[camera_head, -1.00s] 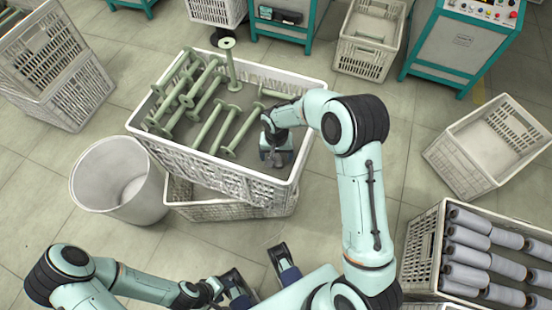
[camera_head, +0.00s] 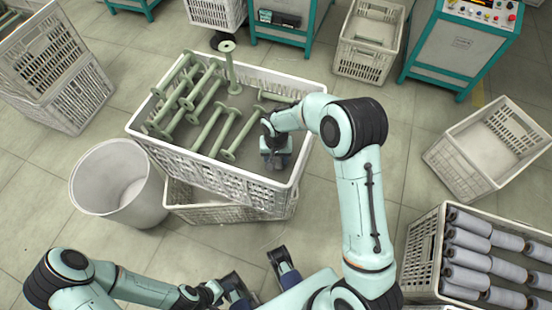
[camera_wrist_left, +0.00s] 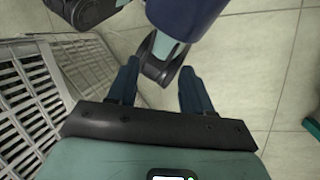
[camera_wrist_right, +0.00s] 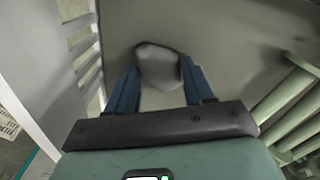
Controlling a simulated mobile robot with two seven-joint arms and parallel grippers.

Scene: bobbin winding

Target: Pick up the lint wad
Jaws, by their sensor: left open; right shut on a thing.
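The lint wad (camera_wrist_right: 158,66) is a rounded grey lump between the fingertips of my right gripper (camera_wrist_right: 157,84) in the right wrist view. My right gripper (camera_head: 276,163) is shut on it, low inside the white crate (camera_head: 225,186) of green bobbins, near the crate's right wall. In the head view I cannot make the wad out clearly. My left gripper (camera_head: 262,278) is open and empty, outside the crate near my body. Its spread fingers also show in the left wrist view (camera_wrist_left: 159,78).
Several green bobbins (camera_head: 229,136) lie in the crate, left of my right gripper; one stands upright at the back. A white bin (camera_head: 88,185) stands left of the crate. A crate of grey-wrapped bobbins (camera_head: 421,245) stands at the lower right, an empty crate (camera_head: 455,150) above it.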

